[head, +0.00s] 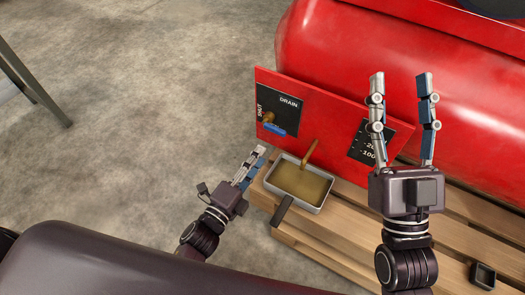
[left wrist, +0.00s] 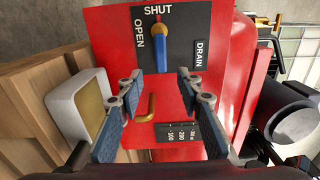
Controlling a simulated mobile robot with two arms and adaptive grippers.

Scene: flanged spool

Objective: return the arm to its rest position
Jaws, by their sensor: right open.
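My left gripper (head: 256,156) is beside the red panel's lower left in the head view. In the left wrist view its two fingers (left wrist: 158,82) are spread, with nothing between them. My right gripper (head: 401,76) is open and empty, fingers pointing up, in front of the red panel and tank at the right. The blue-handled lever (head: 274,129) is on the panel's black plate, apart from both grippers. In the left wrist view the blue handle (left wrist: 159,54) hangs below a brass knob, under the word SHUT.
A brass spout (head: 310,151) sticks out over a metal pan (head: 323,204) with a yellowish inside, on a slatted wooden stand (head: 355,232). A red tank (head: 455,92) fills the upper right. A small dark box (head: 482,275) sits lower right.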

